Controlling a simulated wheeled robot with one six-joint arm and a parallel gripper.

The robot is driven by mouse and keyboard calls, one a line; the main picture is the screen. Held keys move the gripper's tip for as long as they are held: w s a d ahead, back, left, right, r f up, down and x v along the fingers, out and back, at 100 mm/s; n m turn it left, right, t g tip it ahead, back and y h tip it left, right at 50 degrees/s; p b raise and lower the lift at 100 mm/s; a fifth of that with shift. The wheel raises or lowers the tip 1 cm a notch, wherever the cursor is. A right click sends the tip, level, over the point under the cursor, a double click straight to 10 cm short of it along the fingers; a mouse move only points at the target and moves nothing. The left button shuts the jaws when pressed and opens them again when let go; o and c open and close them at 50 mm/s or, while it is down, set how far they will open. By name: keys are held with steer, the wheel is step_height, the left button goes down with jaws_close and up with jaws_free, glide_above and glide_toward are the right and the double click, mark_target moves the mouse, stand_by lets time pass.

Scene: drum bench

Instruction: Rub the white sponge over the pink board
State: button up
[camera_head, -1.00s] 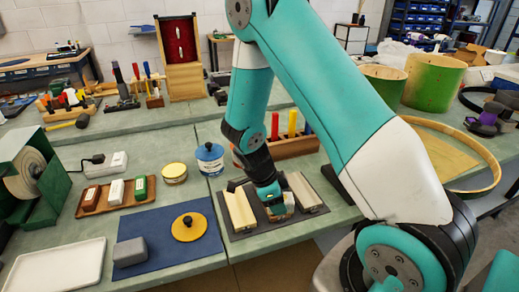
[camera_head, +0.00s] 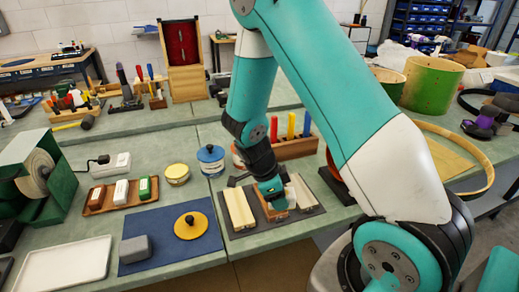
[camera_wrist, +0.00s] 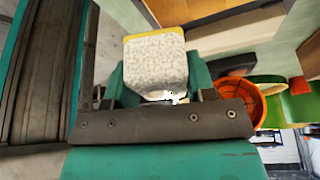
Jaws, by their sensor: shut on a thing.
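My gripper (camera_head: 271,192) is shut on the white sponge, over the middle of a dark mat (camera_head: 247,231) on the bench. In the wrist view the sponge (camera_wrist: 155,64) is a white speckled block with a yellow edge, between the teal fingers. A pinkish-brown board (camera_head: 275,215) lies on the mat beneath my gripper, partly hidden by it. Cream wooden blocks flank it, one on the left (camera_head: 238,209) and one on the right (camera_head: 302,192). Whether the sponge touches the board cannot be told.
A wooden rack with coloured handles (camera_head: 292,147) stands behind the mat. A blue-lidded tin (camera_head: 210,160) and a yellow tin (camera_head: 177,174) stand to the left. A blue mat (camera_head: 160,255) holds a grey block (camera_head: 135,249) and a yellow disc (camera_head: 190,226).

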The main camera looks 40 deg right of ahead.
steer(key=shift+r+p, duration=1.2)
steer(key=shift+r, duration=0.65)
